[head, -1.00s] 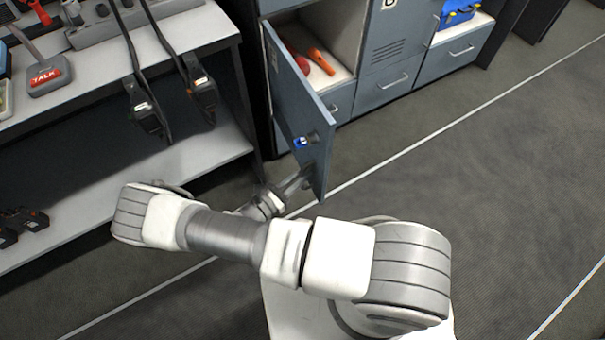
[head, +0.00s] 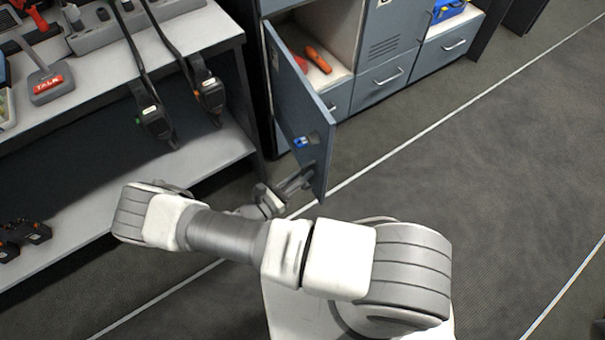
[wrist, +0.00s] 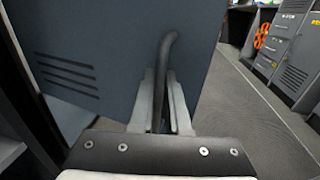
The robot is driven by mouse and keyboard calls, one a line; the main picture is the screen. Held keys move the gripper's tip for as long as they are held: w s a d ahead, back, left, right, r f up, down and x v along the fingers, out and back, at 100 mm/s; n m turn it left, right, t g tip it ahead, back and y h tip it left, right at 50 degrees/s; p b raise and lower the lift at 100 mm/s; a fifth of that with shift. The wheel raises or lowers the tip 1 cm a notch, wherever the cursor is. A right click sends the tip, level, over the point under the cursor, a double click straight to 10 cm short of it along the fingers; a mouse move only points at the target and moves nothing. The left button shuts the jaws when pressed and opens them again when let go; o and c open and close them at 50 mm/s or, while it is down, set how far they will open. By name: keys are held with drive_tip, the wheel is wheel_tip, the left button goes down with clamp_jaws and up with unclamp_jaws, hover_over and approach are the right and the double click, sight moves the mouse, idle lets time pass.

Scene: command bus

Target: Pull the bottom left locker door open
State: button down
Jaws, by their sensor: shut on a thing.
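The bottom left locker door (head: 301,115) is blue-grey and swung wide open, its hinge side at the cabinet and its free edge toward me. A small blue fitting (head: 301,141) sits on its face near that edge. In the wrist view the door (wrist: 120,50) with vent slots fills the left and middle. My gripper (wrist: 163,105) is shut on the dark bar handle (wrist: 168,50) at the door's free-edge side. In the head view my gripper (head: 304,178) is at the door's lower part, its fingers partly hidden by the door. The open locker compartment (head: 335,35) shows behind the door.
Orange and red items (head: 317,60) lie in the compartment. A drawer (head: 381,80) and other lockers stand to the right. A desk with a lower shelf (head: 190,165) is close at left, with corded radios (head: 208,92) hanging. The floor at right is clear.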

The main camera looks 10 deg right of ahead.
drive_tip(key=shift+w+a, duration=0.15)
drive_tip(key=shift+w, duration=0.15)
drive_tip(key=c, duration=1.2)
unclamp_jaws()
drive_tip(key=shift+o, duration=0.2)
drive_tip(key=shift+s, duration=0.15)
drive_tip(key=p+v, duration=0.1)
drive_tip(key=v, duration=1.6)
drive_tip(key=shift+p, duration=0.4)
drive_tip(key=shift+a, duration=0.1)
